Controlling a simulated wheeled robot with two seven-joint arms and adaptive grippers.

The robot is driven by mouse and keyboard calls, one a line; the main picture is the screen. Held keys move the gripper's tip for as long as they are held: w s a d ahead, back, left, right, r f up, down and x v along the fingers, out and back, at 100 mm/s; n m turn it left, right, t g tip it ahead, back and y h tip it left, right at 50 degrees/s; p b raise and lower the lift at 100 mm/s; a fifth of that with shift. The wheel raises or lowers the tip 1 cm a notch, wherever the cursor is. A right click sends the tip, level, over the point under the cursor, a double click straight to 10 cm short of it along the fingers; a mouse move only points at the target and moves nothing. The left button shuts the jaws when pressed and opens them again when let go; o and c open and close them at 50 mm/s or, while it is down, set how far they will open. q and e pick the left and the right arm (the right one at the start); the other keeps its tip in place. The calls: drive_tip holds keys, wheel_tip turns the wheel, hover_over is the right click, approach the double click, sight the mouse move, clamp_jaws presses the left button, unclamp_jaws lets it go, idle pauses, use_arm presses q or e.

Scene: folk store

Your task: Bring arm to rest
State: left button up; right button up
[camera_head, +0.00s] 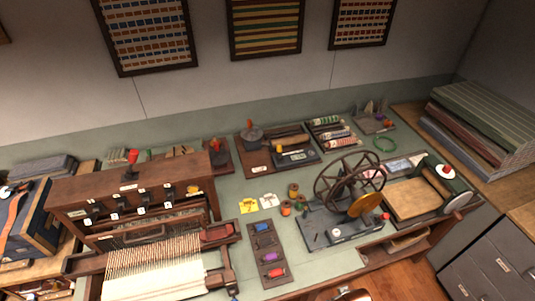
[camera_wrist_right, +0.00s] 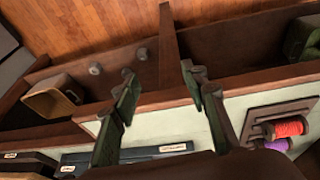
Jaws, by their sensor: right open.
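My right gripper (camera_wrist_right: 160,82) shows in the right wrist view with its two dark fingers spread apart. Nothing is between them. It hangs over the front edge of the workbench (camera_wrist_right: 160,121), with a brown wooden rail and the wooden floor beyond. The head view does not clearly show this gripper. My left gripper is in neither view.
A loom (camera_head: 150,268) stands at the left of the bench (camera_head: 290,265), and a spinning wheel device (camera_head: 345,225) at the right. A dark rack (camera_head: 268,255) with colored spools lies between them. A tan box (camera_wrist_right: 52,98) is near the gripper.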

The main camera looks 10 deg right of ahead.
drive_tip(key=s+a+f+g+b, duration=0.1)
drive_tip(key=s+f+b, duration=0.2)
drive_tip(key=f, duration=1.2)
drive_tip(key=s+f+b, duration=0.3)
drive_tip(key=s+f, duration=0.1)
drive_tip(key=f, duration=1.2)
drive_tip(key=s+f+n+g+b, duration=0.1)
drive_tip(key=s+f+b, duration=0.3)
drive_tip(key=s+f, duration=1.2)
drive_tip(key=shift+s+f+y, duration=0.15)
drive_tip(key=shift+f+y, duration=0.15)
drive_tip(key=shift+f, duration=0.05)
